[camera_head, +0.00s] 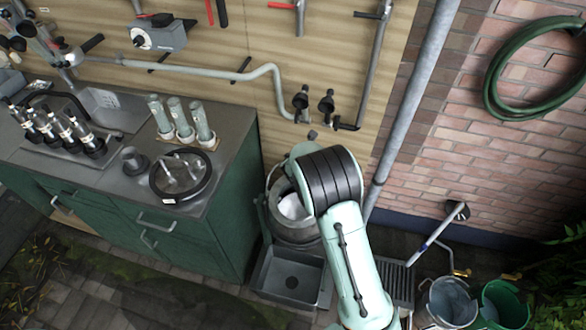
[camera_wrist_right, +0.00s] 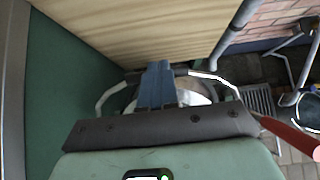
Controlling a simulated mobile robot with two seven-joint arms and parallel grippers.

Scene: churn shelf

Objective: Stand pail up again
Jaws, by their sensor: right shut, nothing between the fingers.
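A round grey metal vessel (camera_head: 297,234), which looks like the pail, is at the right end of the green cabinet in the head view. Its pale inside shows, and my right arm covers its right part. I cannot tell for sure whether it is upright or tilted. In the right wrist view the vessel (camera_wrist_right: 196,99) lies behind the fingers, with pale curved bars on both sides. My right gripper (camera_wrist_right: 158,68) is shut and empty in front of it; contact cannot be told. In the head view its fingers are hidden behind my arm. My left gripper is not in view.
A grey square basin (camera_head: 289,280) lies on the floor before the vessel. The green cabinet (camera_head: 190,245) closes off the left. A grey bucket (camera_head: 449,302) and a green bucket (camera_head: 503,303) stand at the lower right. A pipe (camera_head: 413,95) runs down the wall behind.

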